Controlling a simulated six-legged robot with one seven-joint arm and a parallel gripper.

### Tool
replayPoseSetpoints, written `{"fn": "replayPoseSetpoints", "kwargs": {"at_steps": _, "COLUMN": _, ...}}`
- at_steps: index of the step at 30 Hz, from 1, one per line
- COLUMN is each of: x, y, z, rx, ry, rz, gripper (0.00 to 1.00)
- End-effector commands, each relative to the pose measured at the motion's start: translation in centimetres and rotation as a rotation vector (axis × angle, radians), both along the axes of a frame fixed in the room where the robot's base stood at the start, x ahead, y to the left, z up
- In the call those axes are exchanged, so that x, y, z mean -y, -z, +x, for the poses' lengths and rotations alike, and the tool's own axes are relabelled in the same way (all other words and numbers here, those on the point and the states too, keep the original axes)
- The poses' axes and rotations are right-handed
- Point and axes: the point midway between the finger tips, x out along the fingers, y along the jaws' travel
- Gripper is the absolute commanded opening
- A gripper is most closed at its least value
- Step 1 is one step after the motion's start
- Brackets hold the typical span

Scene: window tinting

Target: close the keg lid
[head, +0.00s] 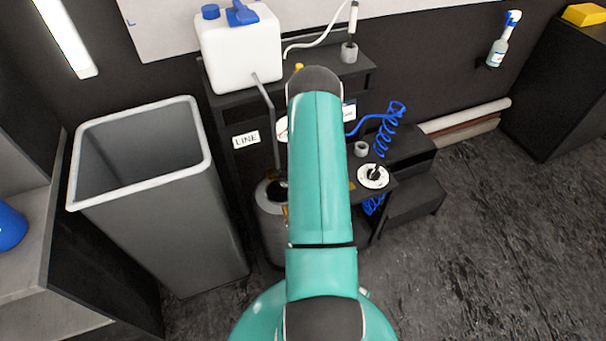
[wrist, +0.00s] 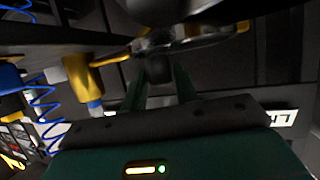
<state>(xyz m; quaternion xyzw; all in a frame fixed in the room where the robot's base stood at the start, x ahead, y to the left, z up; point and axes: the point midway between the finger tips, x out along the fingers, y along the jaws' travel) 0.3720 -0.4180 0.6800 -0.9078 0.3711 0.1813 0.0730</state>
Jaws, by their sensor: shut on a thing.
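The keg (head: 271,222) is a grey metal cylinder with a dark opening in its top, in the head view just left of my arm. My arm hides its right side. In the wrist view my gripper (wrist: 160,85) is shut on a small dark knob-like part (wrist: 158,68). That part joins a darker, blurred metal piece above it; I cannot tell for sure whether this is the keg lid. In the head view my gripper is hidden behind my teal arm. A pale disc with a black knob (head: 373,176) lies on the low shelf right of my arm.
A large grey bin (head: 200,235) stands left of the keg. A white jug (head: 240,48) sits on the dark cabinet behind. A blue coiled hose (head: 383,135) and dark steps (head: 412,195) are at the right. A yellow fitting (wrist: 90,75) is close beside my gripper.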

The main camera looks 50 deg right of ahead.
Motion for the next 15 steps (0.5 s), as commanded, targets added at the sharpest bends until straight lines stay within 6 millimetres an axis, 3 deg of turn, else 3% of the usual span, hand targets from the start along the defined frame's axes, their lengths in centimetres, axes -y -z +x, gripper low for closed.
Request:
{"fn": "replayPoseSetpoints", "kwargs": {"at_steps": 3, "x": -0.46, "y": -0.11, "z": 0.69, "rx": 0.007, "ry": -0.016, "rz": 0.001, "gripper": 0.0}}
{"fn": "replayPoseSetpoints", "kwargs": {"at_steps": 4, "x": -0.47, "y": -0.12, "z": 0.71, "rx": 0.007, "ry": -0.016, "rz": 0.002, "gripper": 0.33}}
{"fn": "replayPoseSetpoints", "kwargs": {"at_steps": 6, "x": -0.45, "y": -0.12, "z": 0.69, "rx": 0.007, "ry": -0.015, "rz": 0.002, "gripper": 0.44}}
{"fn": "replayPoseSetpoints", "kwargs": {"at_steps": 15, "x": -0.24, "y": -0.06, "z": 0.4, "rx": 0.004, "ry": -0.008, "rz": 0.001, "gripper": 0.44}}
